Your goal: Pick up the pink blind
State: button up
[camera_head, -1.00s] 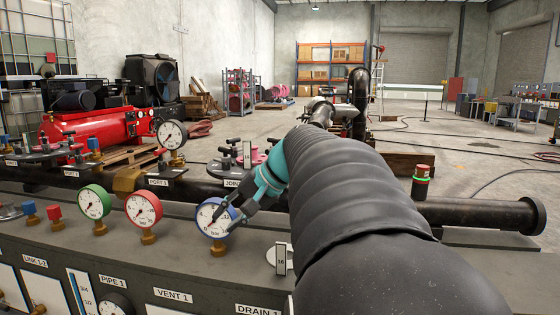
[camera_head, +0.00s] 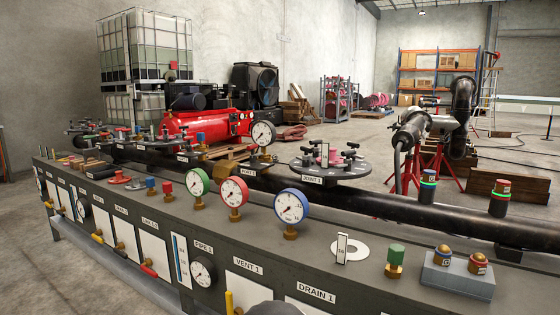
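A small pink piece (camera_head: 322,158), which looks like the pink blind, sits near the middle of the dark round plate labelled JOINT 1 (camera_head: 300,170). Several black-handled studs stand around it on the plate, and a light upright piece partly covers it. Its exact shape is too small to tell. My gripper is out of the picture now. Only a dark rounded bit at the bottom edge shows, probably my arm.
A grey bench (camera_head: 385,265) carries green, red and blue gauges (camera_head: 292,206), a white disc (camera_head: 350,249) with an upright tag, a green-topped valve (camera_head: 396,256) and a button box (camera_head: 457,274). A black pipe (camera_head: 400,212) runs behind. Red stands (camera_head: 440,170) are beyond it.

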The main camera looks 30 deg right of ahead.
aim_at(334, 160)
jog(key=u, duration=0.8)
jog(key=i, duration=2.1)
jog(key=z, duration=3)
